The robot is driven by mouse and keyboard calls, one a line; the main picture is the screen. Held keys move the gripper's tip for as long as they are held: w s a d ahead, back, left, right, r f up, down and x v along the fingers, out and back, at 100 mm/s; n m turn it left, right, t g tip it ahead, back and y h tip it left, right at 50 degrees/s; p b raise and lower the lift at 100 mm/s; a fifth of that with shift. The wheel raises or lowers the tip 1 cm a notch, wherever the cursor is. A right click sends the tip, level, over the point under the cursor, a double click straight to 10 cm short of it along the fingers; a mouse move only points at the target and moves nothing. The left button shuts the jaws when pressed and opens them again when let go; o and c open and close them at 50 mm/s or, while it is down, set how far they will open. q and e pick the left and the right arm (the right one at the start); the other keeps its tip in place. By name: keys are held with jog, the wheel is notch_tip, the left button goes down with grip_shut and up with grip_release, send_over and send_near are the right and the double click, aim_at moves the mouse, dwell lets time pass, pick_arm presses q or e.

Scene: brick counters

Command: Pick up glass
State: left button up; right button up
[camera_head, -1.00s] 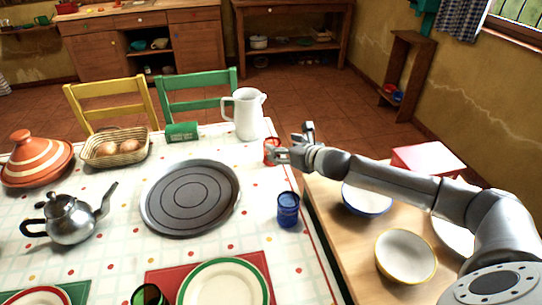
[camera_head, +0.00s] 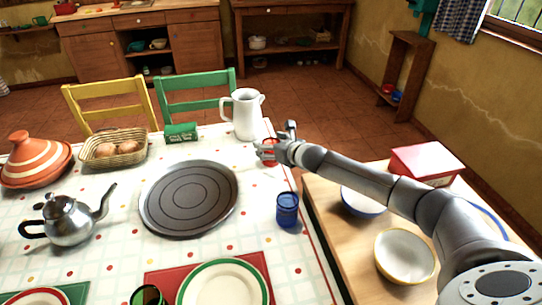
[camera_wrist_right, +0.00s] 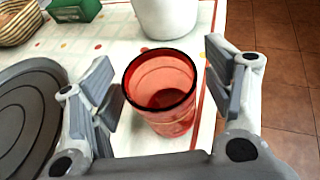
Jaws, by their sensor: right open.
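A red see-through glass (camera_wrist_right: 162,92) stands upright and empty on the table, close to its right edge. In the head view the red glass (camera_head: 268,150) is partly hidden behind my right gripper (camera_head: 274,146). In the right wrist view my right gripper (camera_wrist_right: 160,88) is open, with one finger on each side of the glass. The glass is nearer the left finger, and I cannot tell whether they touch. A blue glass (camera_head: 287,210) stands nearer me on the same table. My left gripper is not in view.
A white pitcher (camera_head: 243,115) stands just behind the red glass. A dark round tray (camera_head: 190,198) lies to the left. A wooden side table (camera_head: 333,222) with bowls (camera_head: 405,256) and a red-topped box (camera_head: 427,161) is under my right arm. Table around the blue glass is clear.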

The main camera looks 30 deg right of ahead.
jog(key=shift+c, duration=0.2)
jog(key=c, duration=1.2)
jog(key=shift+o, duration=0.2)
jog(key=shift+r, duration=0.1)
jog(key=s+a+r, duration=0.2)
jog(key=s+r, duration=1.1)
jog(key=s, duration=0.1)
jog(key=s+a+r+m+h+p, duration=0.1)
jog(key=s+a+r+p, duration=0.3)
jog(key=s+a+r, duration=0.3)
jog(key=a+r, duration=0.5)
jog(key=a, duration=0.2)
jog(key=shift+a, duration=0.2)
